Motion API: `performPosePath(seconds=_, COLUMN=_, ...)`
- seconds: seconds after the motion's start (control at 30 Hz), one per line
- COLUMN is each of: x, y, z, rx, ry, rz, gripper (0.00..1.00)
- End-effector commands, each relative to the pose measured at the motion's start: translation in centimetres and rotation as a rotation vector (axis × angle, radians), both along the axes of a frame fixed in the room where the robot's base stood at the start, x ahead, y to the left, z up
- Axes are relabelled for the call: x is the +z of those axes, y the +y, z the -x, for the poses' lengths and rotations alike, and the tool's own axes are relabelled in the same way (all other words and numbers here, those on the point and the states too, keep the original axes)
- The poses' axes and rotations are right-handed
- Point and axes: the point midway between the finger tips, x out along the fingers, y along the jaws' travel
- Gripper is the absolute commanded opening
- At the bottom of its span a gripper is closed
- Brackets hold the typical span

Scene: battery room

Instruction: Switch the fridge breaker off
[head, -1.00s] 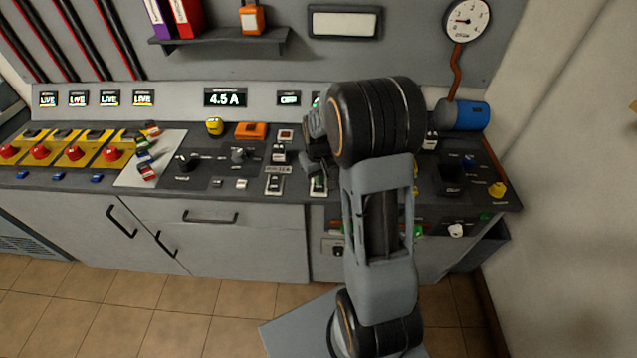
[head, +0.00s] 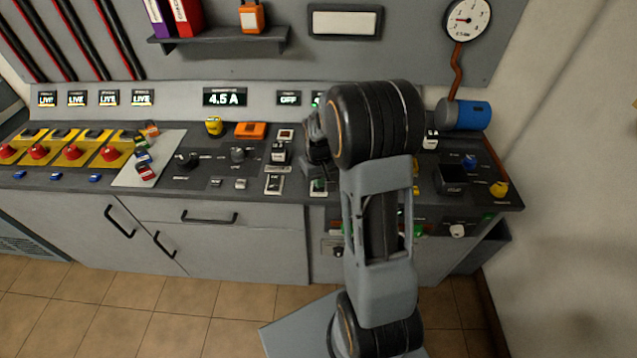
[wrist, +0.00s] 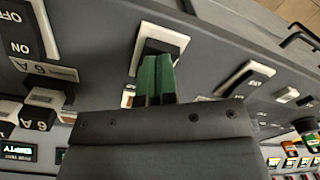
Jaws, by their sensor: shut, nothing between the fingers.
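My gripper (wrist: 158,78) is shut with nothing between its green fingertips. In the wrist view the tips are over the lower part of a rocker breaker (wrist: 163,40) in a white frame; I cannot tell whether they touch it. The fingers hide part of its rocker, and its name and position cannot be read. In the head view my gripper (head: 317,160) is partly behind my arm, just above this breaker (head: 318,192) near the panel's front edge. Which breaker is the fridge one cannot be read.
A neighbouring breaker (wrist: 245,78) lies to the right in the wrist view, and one marked ON and OFF (wrist: 22,35) to the left. A black-and-white switch (head: 278,152) and an OFF display (head: 289,98) stand left of my arm in the head view.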

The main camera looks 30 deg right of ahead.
Motion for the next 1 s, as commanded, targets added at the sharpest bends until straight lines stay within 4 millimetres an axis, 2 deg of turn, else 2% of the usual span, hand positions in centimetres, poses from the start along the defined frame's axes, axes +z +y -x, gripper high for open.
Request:
performPosePath(seconds=0.63, x=-1.1, y=0.0, z=0.0, rx=0.000, ry=0.000, rz=0.000, gripper=0.00)
performPosePath(seconds=0.83, x=-0.7, y=0.0, z=0.0, rx=0.000, ry=0.002, rz=0.000, gripper=0.00)
performPosePath(seconds=1.0, x=0.3, y=0.0, z=0.0, rx=0.000, ry=0.001, rz=0.000, gripper=0.00)
